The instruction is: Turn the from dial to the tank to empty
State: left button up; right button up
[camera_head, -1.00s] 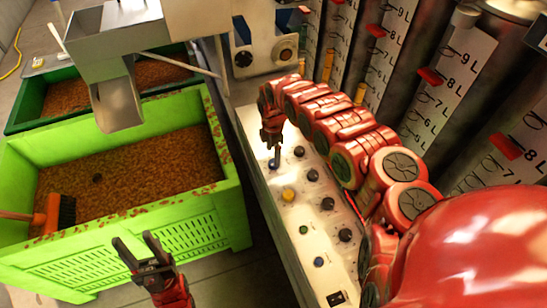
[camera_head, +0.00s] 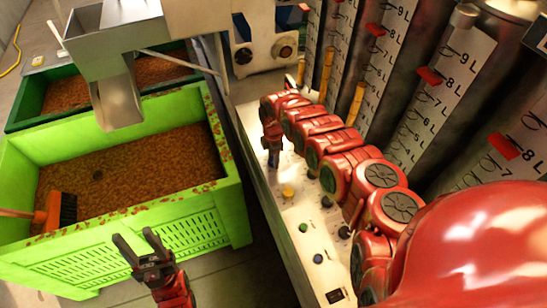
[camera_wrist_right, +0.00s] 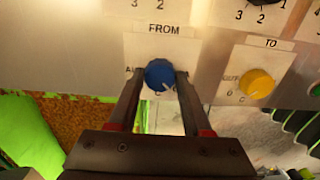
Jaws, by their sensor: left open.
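The from dial (camera_wrist_right: 159,75) is a blue round knob under the FROM label in the right wrist view. Its pale pointer mark faces the lower right, near a letter C; an A shows at its left. My right gripper (camera_wrist_right: 160,78) has one finger on each side of the dial; whether they press on it I cannot tell. In the head view my right gripper (camera_head: 273,158) points down at the far part of the panel and hides the dial. My left gripper (camera_head: 135,238) is open and empty in front of the green crate.
The yellow TO dial (camera_wrist_right: 257,84) is right of the FROM dial. Other knobs stand on the pale control panel (camera_head: 300,215). Tall tanks with litre scales (camera_head: 470,62) line the right side. A green crate (camera_head: 232,205) of brown grains stands left.

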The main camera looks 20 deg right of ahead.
grip_shut()
